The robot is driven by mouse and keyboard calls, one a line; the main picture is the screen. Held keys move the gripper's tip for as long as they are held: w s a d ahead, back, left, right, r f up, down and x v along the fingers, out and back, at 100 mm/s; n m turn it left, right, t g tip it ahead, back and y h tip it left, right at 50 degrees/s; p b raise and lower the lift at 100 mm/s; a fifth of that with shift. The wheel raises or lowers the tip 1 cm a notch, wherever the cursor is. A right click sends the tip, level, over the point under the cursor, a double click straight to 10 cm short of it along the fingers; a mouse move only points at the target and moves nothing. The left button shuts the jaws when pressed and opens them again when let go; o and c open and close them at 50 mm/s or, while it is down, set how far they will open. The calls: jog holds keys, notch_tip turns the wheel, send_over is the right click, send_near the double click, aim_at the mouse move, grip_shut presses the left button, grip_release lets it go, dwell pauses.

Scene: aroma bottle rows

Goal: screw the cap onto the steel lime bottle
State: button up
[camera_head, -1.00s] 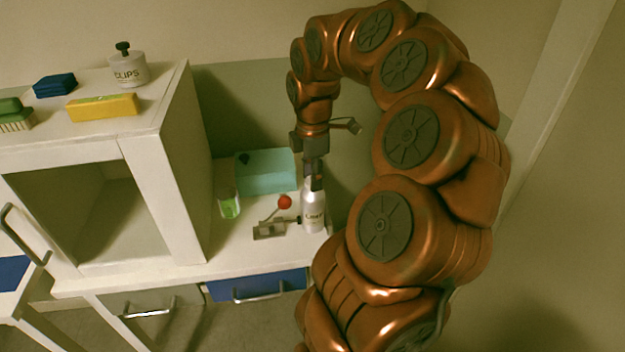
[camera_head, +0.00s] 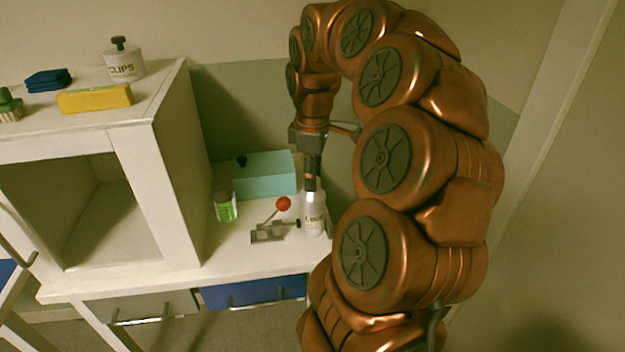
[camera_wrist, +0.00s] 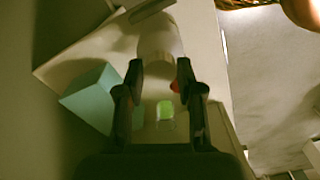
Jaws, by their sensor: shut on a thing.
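The steel lime bottle (camera_head: 313,220) stands upright at the right of the counter, its lettering facing the head camera. My gripper (camera_head: 312,187) points down right at its top. In the wrist view the two dark fingers of my gripper (camera_wrist: 160,68) stand on either side, with the pale bottle (camera_wrist: 160,42) showing beyond their tips. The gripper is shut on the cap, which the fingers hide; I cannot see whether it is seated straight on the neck.
A small metal clamp with a red ball lever (camera_head: 283,204) sits left of the bottle. A green-labelled jar (camera_head: 225,208) and a teal box (camera_head: 266,176) stand nearby. A white cabinet (camera_head: 180,170) rises at left, bearing a CLIPS jar (camera_head: 123,66) and a yellow block (camera_head: 94,98).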

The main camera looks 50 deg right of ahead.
jog(key=shift+f+m+b, duration=0.15)
jog(key=shift+m+b, duration=0.65)
jog(key=shift+m, duration=0.9)
jog(key=o, duration=1)
